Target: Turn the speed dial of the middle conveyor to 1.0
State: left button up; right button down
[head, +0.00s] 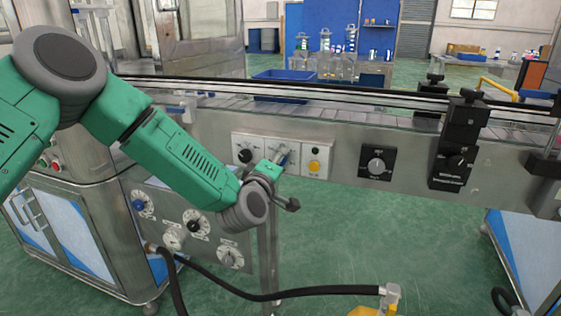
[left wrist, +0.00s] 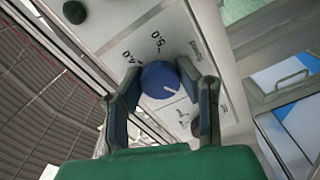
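The middle conveyor (head: 215,122) crosses the head view, with a white control panel (head: 238,141) on its front side. A blue speed dial (left wrist: 160,80) sits on this panel; its white pointer line faces the lower right in the left wrist view, and the printed marks 4.0 and 5.0 show beside it. My left gripper (head: 278,162) is at the panel, and its fingers (left wrist: 160,72) are on both sides of the blue dial, seemingly touching it. In the head view the gripper mostly hides the dial. My right gripper is in neither view.
A black knob (head: 245,156) is left of the gripper, and a yellow button (head: 314,166) is close on its right. A black dial box (head: 376,163) is farther right. A lower-left panel carries several dials (head: 196,222). A blue tray (head: 284,76) is behind the conveyor.

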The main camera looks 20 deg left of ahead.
pick_arm(q)
jog(key=o, duration=0.4)
jog(key=shift+s+a+f, duration=0.1)
jog(key=shift+f, duration=0.1)
jog(key=shift+a, duration=0.1)
jog(key=shift+s, duration=0.1)
jog(key=s, duration=1.1)
jog(key=shift+s+a, duration=0.2)
jog(key=shift+s, duration=0.2)
